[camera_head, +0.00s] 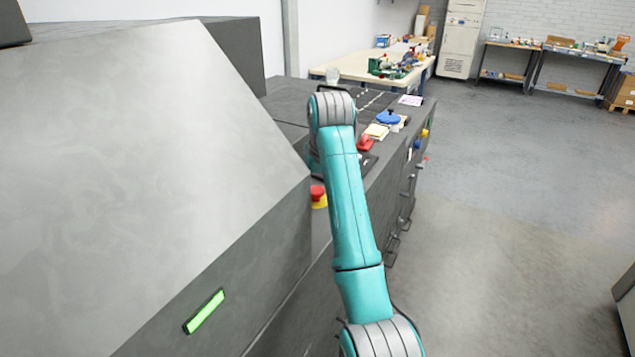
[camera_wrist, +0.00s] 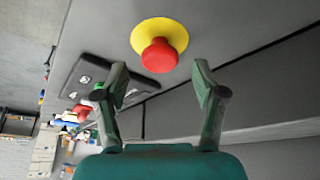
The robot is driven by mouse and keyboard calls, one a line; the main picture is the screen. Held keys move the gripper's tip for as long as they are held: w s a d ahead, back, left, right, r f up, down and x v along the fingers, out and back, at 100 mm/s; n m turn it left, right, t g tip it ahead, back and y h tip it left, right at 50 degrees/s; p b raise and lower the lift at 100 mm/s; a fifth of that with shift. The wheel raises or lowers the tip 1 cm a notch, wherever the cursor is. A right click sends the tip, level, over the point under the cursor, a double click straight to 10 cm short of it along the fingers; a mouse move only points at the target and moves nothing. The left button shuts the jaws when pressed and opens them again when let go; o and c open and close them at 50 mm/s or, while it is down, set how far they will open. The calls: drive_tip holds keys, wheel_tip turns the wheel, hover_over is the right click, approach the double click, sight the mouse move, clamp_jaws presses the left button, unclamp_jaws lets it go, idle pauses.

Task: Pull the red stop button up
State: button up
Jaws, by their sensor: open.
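The red stop button (camera_head: 317,192) sits on a yellow base on the grey machine top, just left of my arm in the head view. In the wrist view the red button (camera_wrist: 160,56) shows on its round yellow base (camera_wrist: 142,33). My gripper (camera_wrist: 160,72) is open in the wrist view, one finger on each side of the button's line. The button appears beyond the fingertips, and I see no contact. In the head view my gripper is hidden behind my arm and the machine housing.
A large grey sloped housing (camera_head: 150,130) with a green light strip (camera_head: 205,311) fills the left. Beyond the button, a red object (camera_head: 366,143), a blue knob (camera_head: 388,117) and papers (camera_head: 376,131) lie along the machine top. Open floor (camera_head: 500,180) lies to the right.

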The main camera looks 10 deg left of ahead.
drive_tip(key=shift+x, duration=0.95)
clamp_jaws()
drive_tip(key=shift+r, duration=0.8)
unclamp_jaws()
drive_tip(key=shift+f, duration=0.1)
